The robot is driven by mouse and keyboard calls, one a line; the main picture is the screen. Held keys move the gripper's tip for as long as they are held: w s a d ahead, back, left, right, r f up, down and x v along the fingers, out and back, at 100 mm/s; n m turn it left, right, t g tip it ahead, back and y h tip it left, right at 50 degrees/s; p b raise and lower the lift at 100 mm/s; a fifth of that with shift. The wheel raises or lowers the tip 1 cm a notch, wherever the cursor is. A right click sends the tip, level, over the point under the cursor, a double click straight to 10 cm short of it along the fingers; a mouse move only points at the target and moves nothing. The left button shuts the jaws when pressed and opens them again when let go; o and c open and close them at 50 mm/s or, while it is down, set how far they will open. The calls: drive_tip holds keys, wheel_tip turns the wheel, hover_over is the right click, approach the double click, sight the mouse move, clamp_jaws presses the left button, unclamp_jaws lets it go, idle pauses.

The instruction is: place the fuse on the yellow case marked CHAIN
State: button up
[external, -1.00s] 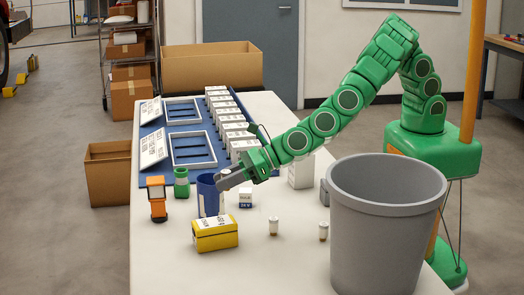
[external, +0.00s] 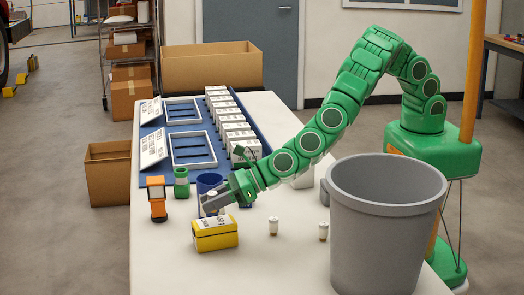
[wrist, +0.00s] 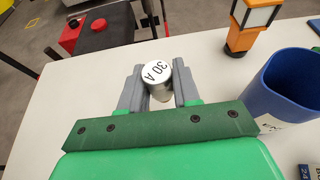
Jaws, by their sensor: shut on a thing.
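My gripper (external: 211,204) is shut on the fuse (wrist: 159,75), a silver cylinder whose white end reads "30 A". The fuse sits between the grey jaws in the wrist view (wrist: 160,86); in the external view I cannot make it out clearly. The yellow case (external: 216,237) with a white label on top stands on the white table, just below my gripper in the external view. The label's wording is too small to read. I cannot tell the exact gap between jaws and case. The case is not visible in the wrist view.
A blue cup (external: 207,184) stands close behind my gripper, with a green item (external: 181,183) and an orange lantern (external: 157,200) to its left. A large grey bin (external: 385,225) is at the right.

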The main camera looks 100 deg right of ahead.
sight(214, 212)
drive_tip(key=shift+f, duration=1.45)
drive_tip(key=shift+f, duration=0.15)
drive_tip(key=o, duration=1)
drive_tip(key=shift+s+r, duration=0.1)
drive_tip(key=shift+r, duration=0.1)
drive_tip(key=shift+v, duration=5.9)
